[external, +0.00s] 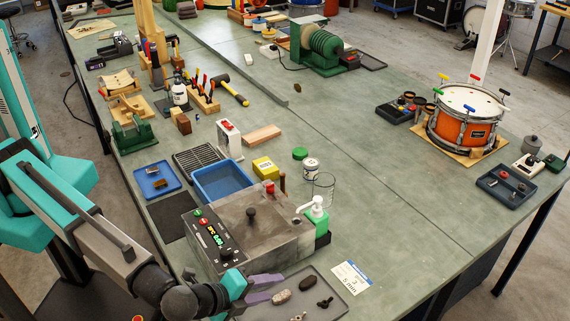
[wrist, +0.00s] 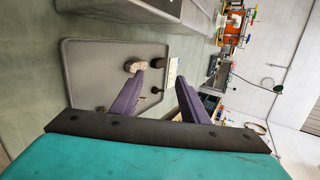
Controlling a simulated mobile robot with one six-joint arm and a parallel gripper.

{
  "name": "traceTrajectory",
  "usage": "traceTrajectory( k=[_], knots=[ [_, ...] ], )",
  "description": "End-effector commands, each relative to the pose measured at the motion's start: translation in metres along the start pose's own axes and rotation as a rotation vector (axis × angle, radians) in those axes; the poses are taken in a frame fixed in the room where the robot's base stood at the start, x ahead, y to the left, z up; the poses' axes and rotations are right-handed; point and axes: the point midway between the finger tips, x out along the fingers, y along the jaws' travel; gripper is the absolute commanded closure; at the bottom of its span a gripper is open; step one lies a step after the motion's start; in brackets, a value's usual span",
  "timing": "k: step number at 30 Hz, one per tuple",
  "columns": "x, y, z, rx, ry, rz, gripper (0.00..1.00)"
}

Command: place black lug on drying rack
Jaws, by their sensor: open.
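A black lug-like piece (external: 325,302) lies on the grey tray (external: 345,297) at the bottom of the external view. A dark grey lump (external: 307,283) and a brownish-grey lump (external: 281,297) lie beside it. My gripper (external: 268,288) has purple fingers, apart and empty, at the tray's left side. In the wrist view the gripper (wrist: 163,78) is open over the tray (wrist: 85,75), with a pale lump (wrist: 135,67) near the left fingertip and small dark pieces around; I cannot tell which is the black lug. The drying rack (external: 200,158) is a dark slatted grid beside the blue basin, apparently empty.
A grey box machine with a lit control panel (external: 220,240) stands between the tray and the blue basin (external: 223,181). A green pump bottle (external: 317,212) and a glass beaker (external: 323,187) stand by it. A white card (external: 351,277) lies right of the tray. The bench's right middle is clear.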

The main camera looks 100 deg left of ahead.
Motion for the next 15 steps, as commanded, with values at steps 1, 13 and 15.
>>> traceTrajectory(
  k=[1,13,15],
  knots=[
    [0.0,-0.003,0.0,-0.065,0.001,0.009,0.59],
    [0.001,-0.015,0.003,-0.604,-0.012,0.076,0.59],
    [0.001,-0.017,0.003,-0.698,-0.017,0.089,0.59]
  ],
)
